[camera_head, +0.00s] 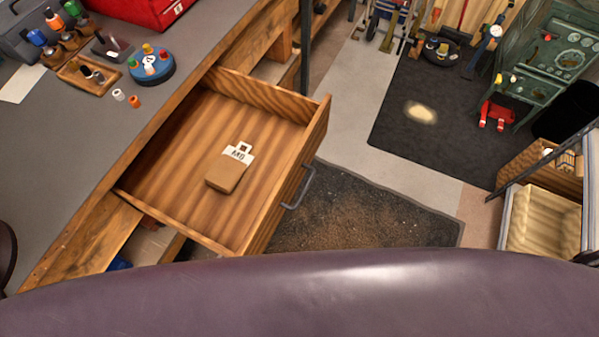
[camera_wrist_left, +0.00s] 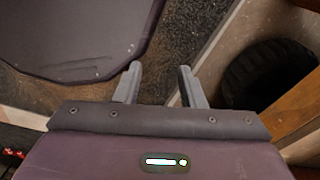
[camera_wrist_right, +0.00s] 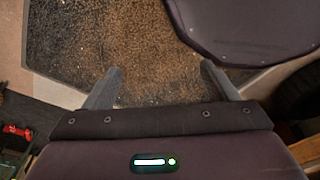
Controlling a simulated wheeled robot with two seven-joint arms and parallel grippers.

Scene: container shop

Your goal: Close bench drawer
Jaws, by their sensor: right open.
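The wooden bench drawer (camera_head: 266,104) stands pulled out from the bench in the head view. It has a dark metal handle (camera_head: 299,188) on its front panel. A brown pouch with a white tag marked M6 (camera_head: 226,174) lies inside it. My left gripper (camera_wrist_left: 159,75) shows in the left wrist view with its fingers partly apart and nothing between them. My right gripper (camera_wrist_right: 158,78) is open wide and empty above the dark mat in the right wrist view. Neither gripper shows in the head view, and neither touches the drawer in these frames.
The grey benchtop (camera_head: 60,130) holds a blue round caddy (camera_head: 152,66), a wooden tray (camera_head: 88,77) and a red case (camera_head: 135,10). A dark floor mat (camera_head: 360,215) lies beside the drawer front. A black tyre (camera_wrist_left: 265,75) is near my left gripper. A green machine (camera_head: 550,60) stands at upper right.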

